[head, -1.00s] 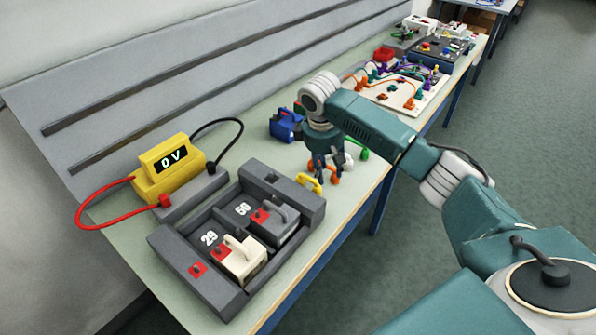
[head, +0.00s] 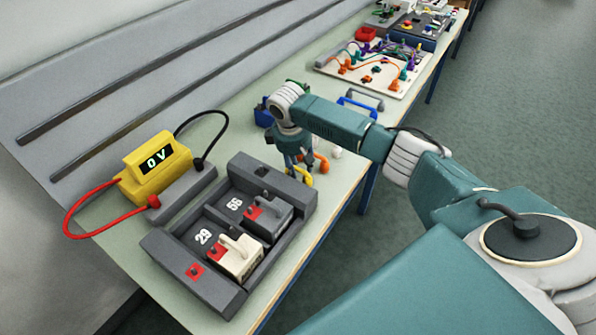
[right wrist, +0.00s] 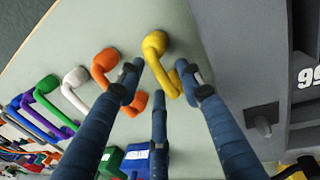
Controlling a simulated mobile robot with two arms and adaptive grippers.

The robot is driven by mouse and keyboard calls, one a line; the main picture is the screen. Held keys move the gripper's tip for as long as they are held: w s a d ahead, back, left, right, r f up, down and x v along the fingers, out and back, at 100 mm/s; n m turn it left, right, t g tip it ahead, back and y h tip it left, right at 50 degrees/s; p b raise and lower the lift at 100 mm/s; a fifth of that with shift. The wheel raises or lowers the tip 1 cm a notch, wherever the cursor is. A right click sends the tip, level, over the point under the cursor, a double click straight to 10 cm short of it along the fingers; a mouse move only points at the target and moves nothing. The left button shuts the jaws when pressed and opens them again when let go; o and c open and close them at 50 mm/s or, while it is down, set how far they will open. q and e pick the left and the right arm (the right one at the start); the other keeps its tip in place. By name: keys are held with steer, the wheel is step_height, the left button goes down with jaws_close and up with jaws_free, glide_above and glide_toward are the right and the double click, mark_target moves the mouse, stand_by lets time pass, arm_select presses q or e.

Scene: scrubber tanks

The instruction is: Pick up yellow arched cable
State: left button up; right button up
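The yellow arched cable (head: 304,179) lies on the bench beside the dark grey tray's far right corner. It also shows in the right wrist view (right wrist: 155,52), with one end up and the other between my fingers. My right gripper (head: 294,170) points down just above and behind the cable and hides part of it. In the right wrist view the three blue fingers of the right gripper (right wrist: 160,86) are spread apart, with the tips around the cable's near end. Nothing is gripped. My left gripper is out of view.
An orange arched cable (right wrist: 106,66) lies close beside the yellow one, with white, green, purple and blue ones beyond. The grey tray (head: 262,171) holds two weight-like blocks. A yellow meter (head: 157,165) reads 0 V. A plug board (head: 372,72) stands further along the bench.

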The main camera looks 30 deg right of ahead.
steer(key=shift+d+f, duration=0.2)
steer(key=shift+f, duration=0.6)
steer(key=shift+c, duration=1)
jaws_close()
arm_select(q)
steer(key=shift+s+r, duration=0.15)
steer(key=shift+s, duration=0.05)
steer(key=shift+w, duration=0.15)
